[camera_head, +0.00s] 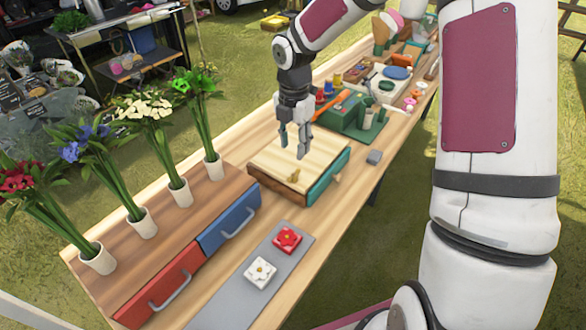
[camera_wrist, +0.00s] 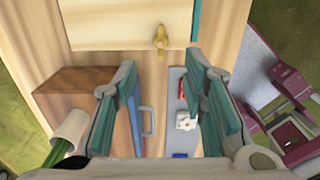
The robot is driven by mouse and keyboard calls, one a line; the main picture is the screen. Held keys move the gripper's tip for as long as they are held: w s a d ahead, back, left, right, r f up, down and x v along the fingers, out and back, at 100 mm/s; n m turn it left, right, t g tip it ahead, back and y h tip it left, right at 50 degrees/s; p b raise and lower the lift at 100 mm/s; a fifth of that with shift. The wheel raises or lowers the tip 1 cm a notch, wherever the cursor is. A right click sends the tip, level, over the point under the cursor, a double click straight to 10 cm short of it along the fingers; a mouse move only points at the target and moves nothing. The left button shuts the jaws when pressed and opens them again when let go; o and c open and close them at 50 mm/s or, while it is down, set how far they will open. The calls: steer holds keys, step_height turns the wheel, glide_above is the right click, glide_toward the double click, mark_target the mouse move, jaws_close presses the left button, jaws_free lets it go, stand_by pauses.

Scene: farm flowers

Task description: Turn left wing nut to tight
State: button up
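A brass wing nut (camera_head: 294,176) stands on the front part of a pale wooden board (camera_head: 275,150) with a teal side piece (camera_head: 328,178). In the wrist view the wing nut (camera_wrist: 160,40) is near the top centre, at the board's edge, its wing running roughly up and down the picture. I see only this one wing nut; I cannot tell whether it is the left one. My gripper (camera_head: 292,148) points down above the board, behind the wing nut in the head view. Its teal-padded fingers (camera_wrist: 161,72) are wide apart with nothing between them.
A wooden box with a red drawer (camera_head: 160,285) and a blue drawer (camera_head: 228,225) carries several potted flowers. A grey mat (camera_head: 238,298) holds a red flower tile (camera_head: 287,240) and a white one (camera_head: 260,272). A green toolbox (camera_head: 350,118) and clutter stand behind the board.

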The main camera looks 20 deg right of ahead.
mark_target(294, 173)
step_height(294, 173, down, 10)
steer(key=shift+f, duration=0.1)
stand_by(0.4)
jaws_close()
